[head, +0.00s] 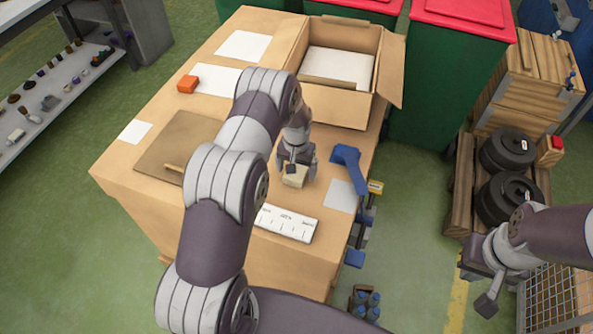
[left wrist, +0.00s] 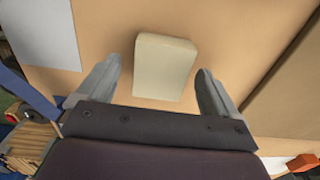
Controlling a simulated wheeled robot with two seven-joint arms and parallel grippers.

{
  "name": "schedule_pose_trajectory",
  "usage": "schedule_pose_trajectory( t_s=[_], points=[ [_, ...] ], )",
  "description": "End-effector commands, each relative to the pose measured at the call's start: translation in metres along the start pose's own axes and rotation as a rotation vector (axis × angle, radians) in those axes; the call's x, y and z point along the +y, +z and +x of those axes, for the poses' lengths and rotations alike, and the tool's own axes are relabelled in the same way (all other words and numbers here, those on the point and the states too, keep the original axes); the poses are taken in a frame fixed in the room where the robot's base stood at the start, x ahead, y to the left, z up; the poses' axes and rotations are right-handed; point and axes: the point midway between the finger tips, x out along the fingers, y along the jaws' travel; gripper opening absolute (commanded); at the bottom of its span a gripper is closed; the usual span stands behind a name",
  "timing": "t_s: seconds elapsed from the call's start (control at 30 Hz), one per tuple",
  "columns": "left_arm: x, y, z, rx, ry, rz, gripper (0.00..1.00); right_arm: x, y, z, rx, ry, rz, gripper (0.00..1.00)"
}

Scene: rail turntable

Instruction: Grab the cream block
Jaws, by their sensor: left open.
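The cream block (head: 294,179) sits on the wooden table (head: 150,226), near the middle of its front part. In the left wrist view the cream block (left wrist: 163,68) lies between and just ahead of my left gripper's fingers. My left gripper (head: 296,166) is open and points down over the block. In the left wrist view, my left gripper's fingers (left wrist: 155,88) stand apart on either side of the block with gaps. My right gripper (head: 479,282) hangs off to the right, away from the table; its jaw opening is too unclear to tell.
An open cardboard box (head: 338,105) stands behind the gripper. A blue tool (head: 349,168) lies right of the block, and a white labelled strip (head: 286,223) lies in front. An orange block (head: 187,84) and a brown board (head: 178,142) are to the left.

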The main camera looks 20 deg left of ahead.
Motion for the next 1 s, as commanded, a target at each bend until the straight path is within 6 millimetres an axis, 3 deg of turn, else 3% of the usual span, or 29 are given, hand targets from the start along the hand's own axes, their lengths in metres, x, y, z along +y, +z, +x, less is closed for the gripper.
schedule_pose_trajectory(
  t_s=[0.17,0.3,0.33,0.37,0.7,0.93,1.0],
  points=[
    [0.0,0.0,0.0,0.001,0.0,0.0,0.9,0.0,0.0,0.001,0.0,0.0,0.0,0.0],
    [0.0,0.0,0.0,0.001,0.0,0.0,0.45,0.0,0.0,0.001,0.0,0.0,0.0,0.0],
    [0.0,0.0,0.0,0.001,0.0,0.0,0.35,0.0,0.0,0.001,0.0,0.0,0.0,0.0],
    [0.0,0.0,0.0,0.001,0.0,0.0,0.32,0.0,0.0,0.001,0.0,0.0,0.0,0.0],
    [0.0,-0.001,-0.004,0.003,0.0,0.0,0.31,0.0,0.0,0.003,0.0,0.0,0.0,0.0],
    [0.0,-0.002,-0.037,0.006,0.0,0.0,0.31,0.0,0.002,0.018,0.0,0.0,0.0,0.0],
    [0.013,-0.006,-0.045,0.004,0.0,0.003,0.31,0.0,0.003,0.024,0.0,0.0,0.0,0.0]
  ],
)
